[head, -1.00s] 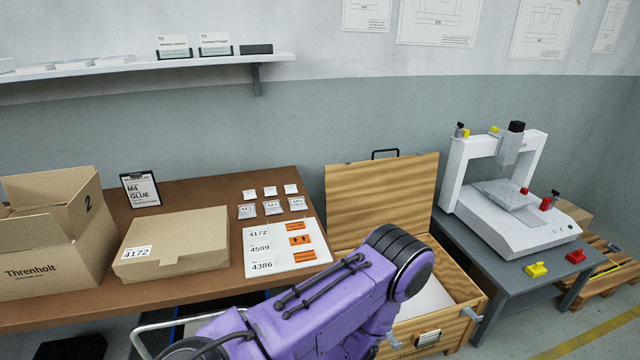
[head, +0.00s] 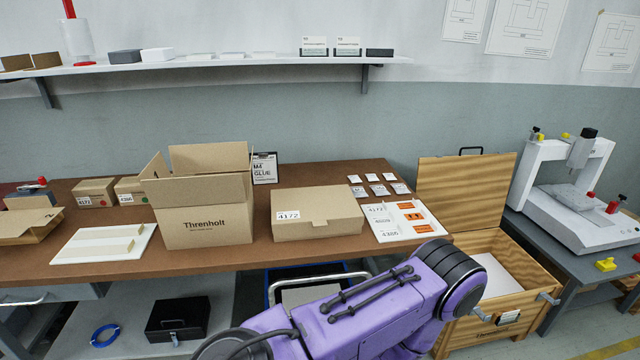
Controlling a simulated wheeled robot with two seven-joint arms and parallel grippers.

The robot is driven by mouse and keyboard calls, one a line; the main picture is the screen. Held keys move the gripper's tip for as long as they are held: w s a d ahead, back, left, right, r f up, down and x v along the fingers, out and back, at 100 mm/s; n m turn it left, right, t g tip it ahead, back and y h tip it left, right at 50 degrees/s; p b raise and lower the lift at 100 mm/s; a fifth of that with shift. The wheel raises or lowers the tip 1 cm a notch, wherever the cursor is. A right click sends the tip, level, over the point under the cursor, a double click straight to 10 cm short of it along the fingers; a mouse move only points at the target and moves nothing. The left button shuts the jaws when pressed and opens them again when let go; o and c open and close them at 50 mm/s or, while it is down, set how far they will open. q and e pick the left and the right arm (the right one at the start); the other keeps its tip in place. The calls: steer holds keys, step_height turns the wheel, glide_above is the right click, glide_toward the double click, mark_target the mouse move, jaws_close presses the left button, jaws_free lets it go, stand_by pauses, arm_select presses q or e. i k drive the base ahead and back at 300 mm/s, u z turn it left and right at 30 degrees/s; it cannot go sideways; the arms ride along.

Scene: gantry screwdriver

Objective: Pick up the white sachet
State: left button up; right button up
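Several small white sachets (head: 377,189) lie in two rows on the brown workbench (head: 330,256), right of the closed carton labelled 4172 (head: 318,214). The front row carries printed text, too small to read now. I cannot tell which one the task means. A purple arm of mine reaches in from the bottom, in front of the bench. Its gripper is not visible, and neither is my other gripper. Nothing touches the sachets.
A label sheet (head: 403,222) lies just in front of the sachets. An open Threnholt carton (head: 205,226) and a clipboard (head: 264,168) stand to the left. An open wooden crate (head: 462,196) and a white gantry machine (head: 575,205) are to the right.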

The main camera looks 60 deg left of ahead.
mark_target(354, 179)
steer(key=k, duration=0.4)
steer(key=u, duration=0.8)
